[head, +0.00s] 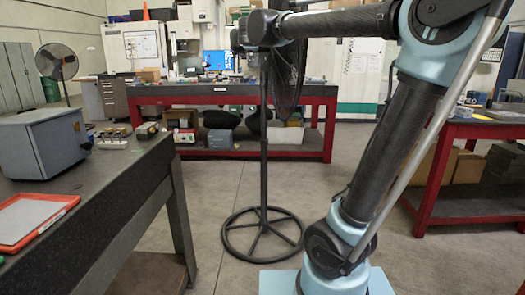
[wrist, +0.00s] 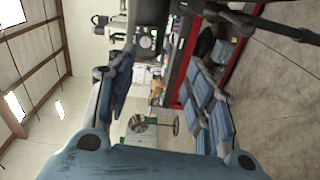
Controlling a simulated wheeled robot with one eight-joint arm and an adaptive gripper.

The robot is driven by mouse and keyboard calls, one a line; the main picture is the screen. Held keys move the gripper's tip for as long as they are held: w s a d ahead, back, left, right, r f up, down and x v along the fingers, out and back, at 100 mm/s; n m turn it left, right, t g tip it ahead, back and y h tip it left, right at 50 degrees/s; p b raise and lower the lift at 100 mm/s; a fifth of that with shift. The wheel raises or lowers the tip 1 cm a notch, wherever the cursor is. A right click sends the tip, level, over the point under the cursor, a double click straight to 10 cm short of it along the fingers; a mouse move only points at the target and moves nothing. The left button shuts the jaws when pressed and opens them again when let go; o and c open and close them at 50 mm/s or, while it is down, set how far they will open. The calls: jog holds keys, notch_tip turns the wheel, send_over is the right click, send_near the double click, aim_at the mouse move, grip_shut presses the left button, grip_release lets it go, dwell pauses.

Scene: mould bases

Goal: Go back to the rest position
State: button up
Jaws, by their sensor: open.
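My gripper (wrist: 158,92) shows in the wrist view, with its blue-grey fingers spread apart on the left and right. Nothing is held between the fingers; only the distant room shows through the gap. The wrist picture is turned on its side, with the ceiling at the left and the floor at the right. In the head view my arm rises on the right and bends left across the top. I cannot make out the gripper's fingers there.
A dark workbench (head: 110,190) at left holds a grey box (head: 42,142), an orange-rimmed tray (head: 30,218) and small mould parts (head: 112,139). A standing fan (head: 264,150) is close to my arm. Red-framed benches stand behind (head: 232,89) and right (head: 480,130). Floor (head: 215,185) is clear between.

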jog(key=s+d+f+m+g+h, duration=0.4)
jog(key=s+d+f, duration=0.3)
jog(key=d+f, duration=0.5)
jog(key=s+d+f+m+g+h, duration=0.1)
jog(key=s+d+f+m+g, duration=0.2)
jog(key=s+d+f+m, duration=0.65)
jog(key=s+d+f+g, duration=0.25)
jog(key=s+f, duration=0.25)
jog(key=f, duration=0.4)
jog(key=s+d+f+g, duration=0.25)
jog(key=s+f, duration=0.35)
jog(key=f, duration=0.4)
jog(key=s+a+f+m+g+y, duration=0.1)
jog(key=s+f+m+y, duration=0.1)
jog(key=s+f, duration=0.4)
jog(key=s+a+f+m+g+y, duration=0.1)
jog(key=s+a+f+g+y, duration=0.1)
jog(key=s+f, duration=0.5)
jog(key=shift+s+a+f+m+y, duration=0.15)
jog(key=shift+a+f+m+y, duration=0.05)
jog(key=shift+a+m+y, duration=0.15)
